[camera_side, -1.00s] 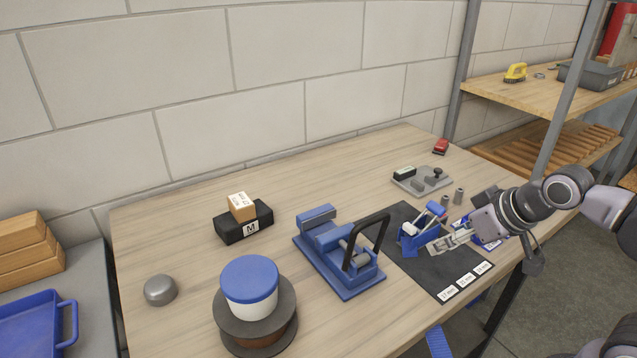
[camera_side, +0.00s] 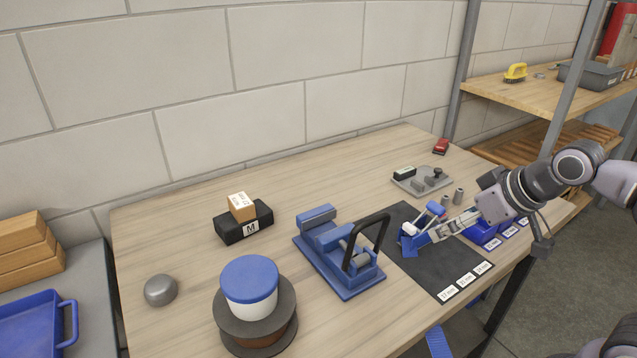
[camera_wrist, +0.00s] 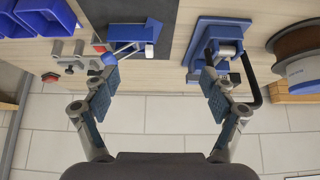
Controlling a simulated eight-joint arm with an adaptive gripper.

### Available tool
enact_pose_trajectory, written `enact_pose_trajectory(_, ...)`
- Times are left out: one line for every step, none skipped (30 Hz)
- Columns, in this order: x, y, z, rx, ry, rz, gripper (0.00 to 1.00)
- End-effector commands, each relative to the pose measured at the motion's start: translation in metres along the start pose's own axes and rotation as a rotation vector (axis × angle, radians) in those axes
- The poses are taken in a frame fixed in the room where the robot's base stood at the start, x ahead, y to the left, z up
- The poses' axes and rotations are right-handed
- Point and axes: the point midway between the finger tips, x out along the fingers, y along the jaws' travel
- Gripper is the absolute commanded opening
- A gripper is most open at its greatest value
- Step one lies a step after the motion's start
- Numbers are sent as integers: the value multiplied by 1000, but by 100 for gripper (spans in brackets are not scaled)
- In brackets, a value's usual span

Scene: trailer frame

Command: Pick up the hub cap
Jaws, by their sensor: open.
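A grey, rounded metal dome, which looks like the hub cap (camera_side: 161,290), sits on the left front of the wooden bench in the side view. It stands apart from other things. I do not make it out in the wrist view. My gripper (camera_side: 437,234) is far to its right, near the blue clamp stand over the dark mat. In the wrist view my gripper (camera_wrist: 160,82) has its two fingers wide apart with nothing between them.
A blue fixture with a black handle (camera_side: 340,258) and a spool with a blue-lidded white tub (camera_side: 250,285) stand between my gripper and the dome. A black box (camera_side: 243,224) carries a small carton. Blue bins (camera_side: 485,231) lie at right. Bench space around the dome is clear.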

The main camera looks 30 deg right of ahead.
Motion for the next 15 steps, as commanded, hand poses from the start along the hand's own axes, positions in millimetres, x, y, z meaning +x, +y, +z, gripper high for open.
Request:
enact_pose_trajectory(-7, 0, -5, 0, 0, 0, 84)
enact_pose_trajectory(-11, 0, -8, 0, 0, 0, 84)
enact_pose_trajectory(-16, 0, -11, 0, 0, 0, 84)
enact_pose_trajectory(-19, -1, -14, -2, -1, -1, 84)
enact_pose_trajectory(-18, -4, -20, -12, -4, -8, 84)
enact_pose_trajectory(-19, -7, -26, -23, -7, -14, 84)
enact_pose_trajectory(-20, -9, -31, -30, -9, -19, 84)
enact_pose_trajectory(-21, -11, -35, -37, -11, -23, 84)
enact_pose_trajectory(-22, -15, -42, -47, -14, -29, 84)
enact_pose_trajectory(-23, -17, -47, -55, -16, -35, 84)
enact_pose_trajectory(-23, -20, -52, -63, -18, -40, 84)
enact_pose_trajectory(-24, -24, -59, -74, -22, -46, 84)
enact_pose_trajectory(-24, -27, -64, -83, -25, -52, 84)
enact_pose_trajectory(-25, -31, -70, -93, -28, -58, 84)
enact_pose_trajectory(-25, -36, -78, -107, -33, -66, 84)
